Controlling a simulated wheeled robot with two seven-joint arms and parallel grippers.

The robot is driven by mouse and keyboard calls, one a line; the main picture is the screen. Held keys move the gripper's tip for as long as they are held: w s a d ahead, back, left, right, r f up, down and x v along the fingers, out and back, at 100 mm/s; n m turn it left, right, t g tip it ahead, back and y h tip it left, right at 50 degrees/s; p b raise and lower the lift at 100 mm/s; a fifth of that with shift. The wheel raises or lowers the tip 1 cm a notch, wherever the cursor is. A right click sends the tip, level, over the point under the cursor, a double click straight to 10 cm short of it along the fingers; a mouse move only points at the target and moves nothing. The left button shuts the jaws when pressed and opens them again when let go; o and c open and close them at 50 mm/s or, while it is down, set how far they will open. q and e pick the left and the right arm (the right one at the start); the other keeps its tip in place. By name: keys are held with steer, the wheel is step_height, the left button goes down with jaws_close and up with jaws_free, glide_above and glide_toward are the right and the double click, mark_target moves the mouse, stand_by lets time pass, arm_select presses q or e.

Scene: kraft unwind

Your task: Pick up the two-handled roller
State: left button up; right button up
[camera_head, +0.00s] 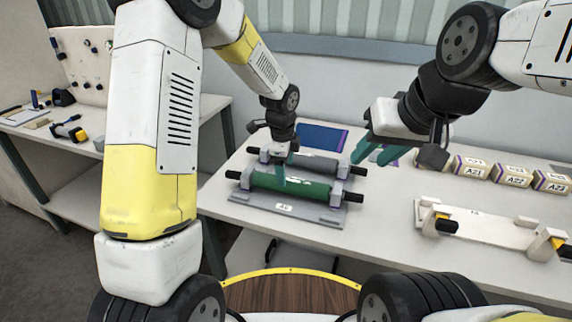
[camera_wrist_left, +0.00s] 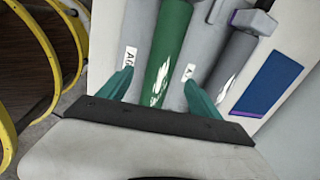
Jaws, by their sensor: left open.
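A green roller (camera_head: 290,186) with a black handle at each end lies across a grey cradle (camera_head: 290,208) on the white table. A grey roller (camera_head: 312,163), also with black ends, lies parallel behind it. My left gripper (camera_head: 286,168) is open above the green roller's middle, fingers pointing down. In the left wrist view the green roller (camera_wrist_left: 168,45) runs between the two teal fingers of the left gripper (camera_wrist_left: 158,92); contact cannot be told. The grey roller (camera_wrist_left: 232,70) is further right there. My right gripper (camera_head: 378,152) is open and empty, right of the rollers.
A blue panel (camera_head: 322,137) lies behind the rollers. Several labelled boxes (camera_head: 512,175) stand along the table's back right. A pale rack (camera_head: 480,225) with black-and-yellow ends stands at the right. A side bench (camera_head: 70,135) with tools is at the far left.

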mark_target(289, 180)
arm_select(q)
steer(key=shift+w+d+f, duration=0.1)
steer(key=shift+w+f, duration=0.2)
steer(key=shift+f, duration=0.15)
steer(key=shift+w+f, duration=0.15)
steer(key=shift+f, duration=0.25)
steer(key=f, duration=0.4)
steer(key=d+f, duration=0.1)
steer(key=f, duration=0.1)
steer(key=shift+w+f, duration=0.3)
steer(key=shift+w, duration=0.05)
jaws_close()
steer(key=shift+d+r, duration=0.1)
